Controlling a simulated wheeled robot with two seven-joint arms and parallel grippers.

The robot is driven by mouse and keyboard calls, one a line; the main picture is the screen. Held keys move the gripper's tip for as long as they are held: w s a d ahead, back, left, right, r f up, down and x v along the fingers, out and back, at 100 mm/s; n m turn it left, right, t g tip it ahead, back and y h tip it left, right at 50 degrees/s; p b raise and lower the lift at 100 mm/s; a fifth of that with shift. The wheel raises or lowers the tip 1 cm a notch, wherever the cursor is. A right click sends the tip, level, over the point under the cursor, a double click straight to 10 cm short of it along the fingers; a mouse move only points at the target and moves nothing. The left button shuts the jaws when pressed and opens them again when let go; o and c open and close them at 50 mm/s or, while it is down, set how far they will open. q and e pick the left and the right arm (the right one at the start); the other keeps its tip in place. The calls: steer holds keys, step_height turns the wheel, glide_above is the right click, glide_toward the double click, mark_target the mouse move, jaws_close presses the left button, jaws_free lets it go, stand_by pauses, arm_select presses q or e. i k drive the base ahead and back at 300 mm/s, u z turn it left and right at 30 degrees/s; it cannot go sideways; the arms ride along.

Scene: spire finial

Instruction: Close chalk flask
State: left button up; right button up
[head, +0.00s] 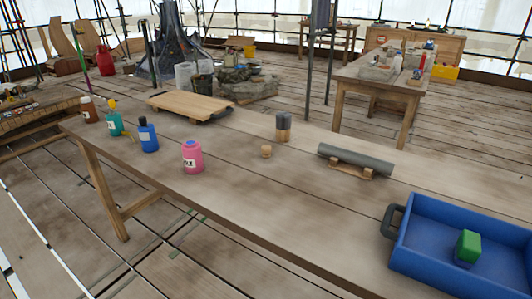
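A pink flask (193,157) stands upright on the long wooden table, left of the middle. It has a white label with dark lettering too small to read surely, so I cannot confirm it is the chalk flask. Its top shows a small bluish patch; I cannot tell whether this is a cap or an open mouth. A small light-wood, cork-like piece (266,152) stands on the table to its right, apart from it. Neither of my grippers is in view.
A blue bottle (148,136), a teal bottle (115,124) and a brown bottle (89,110) stand to the left. Behind are a wooden board (190,104) and a dark-topped cylinder (283,127). A grey roll (356,159) and a blue tray (425,262) holding a green-topped item (468,246) lie right.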

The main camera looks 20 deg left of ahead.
mark_target(191, 149)
steer(key=z, duration=3.2)
steer(key=k, duration=2.1)
steer(key=u, duration=1.3)
